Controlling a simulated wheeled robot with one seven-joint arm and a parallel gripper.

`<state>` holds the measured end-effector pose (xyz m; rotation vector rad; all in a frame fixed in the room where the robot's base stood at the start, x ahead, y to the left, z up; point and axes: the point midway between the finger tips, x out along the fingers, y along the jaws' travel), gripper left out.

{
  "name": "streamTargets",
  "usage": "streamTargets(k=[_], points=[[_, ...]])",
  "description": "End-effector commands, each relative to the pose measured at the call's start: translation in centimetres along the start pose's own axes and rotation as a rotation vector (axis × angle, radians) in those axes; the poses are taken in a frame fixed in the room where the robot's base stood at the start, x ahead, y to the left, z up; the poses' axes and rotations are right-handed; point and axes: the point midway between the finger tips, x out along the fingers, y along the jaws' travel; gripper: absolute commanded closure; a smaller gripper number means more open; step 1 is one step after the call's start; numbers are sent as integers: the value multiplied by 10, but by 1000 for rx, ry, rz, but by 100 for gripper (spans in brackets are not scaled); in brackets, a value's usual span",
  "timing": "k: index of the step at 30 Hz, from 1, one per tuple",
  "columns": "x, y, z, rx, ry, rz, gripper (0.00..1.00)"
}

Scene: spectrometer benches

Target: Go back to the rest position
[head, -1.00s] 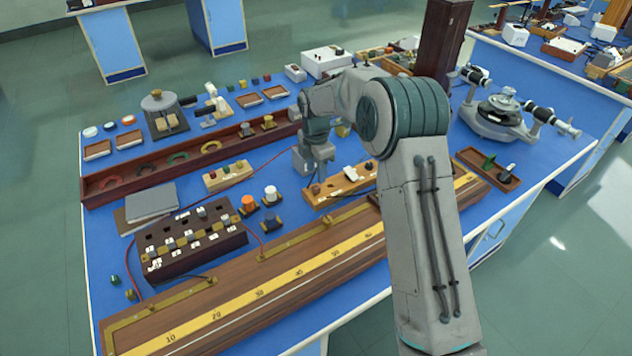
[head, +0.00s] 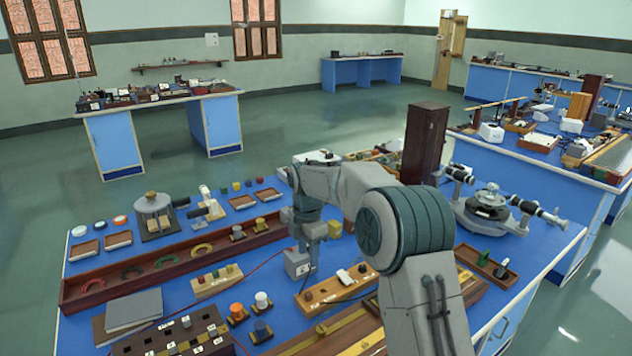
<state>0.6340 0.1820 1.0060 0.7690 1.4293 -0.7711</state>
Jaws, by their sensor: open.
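My arm reaches over the blue-topped bench (head: 85,335) from the lower right of the head view. My gripper (head: 299,272) hangs at the arm's end, pointing down, above the middle of the bench between the long dark wooden tray (head: 130,285) and a light wooden block with knobs (head: 335,292). Its fingers are small and hard to make out, but I see nothing held in it. The arm is bent, with its large round joint in front of part of the bench.
A spectrometer (head: 488,212) stands at the right of the bench, by a tall dark wooden box (head: 425,145). A resistance box (head: 175,338), grey books (head: 133,309) and small coloured parts crowd the left. Open floor (head: 290,130) lies behind; other benches stand beyond.

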Motion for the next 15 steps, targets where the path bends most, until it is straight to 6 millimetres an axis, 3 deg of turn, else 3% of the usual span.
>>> streamTargets(k=[5,15], points=[[-35,-39,7,222,-27,28,57],[-87,-152,11,832,-50,110,57]])
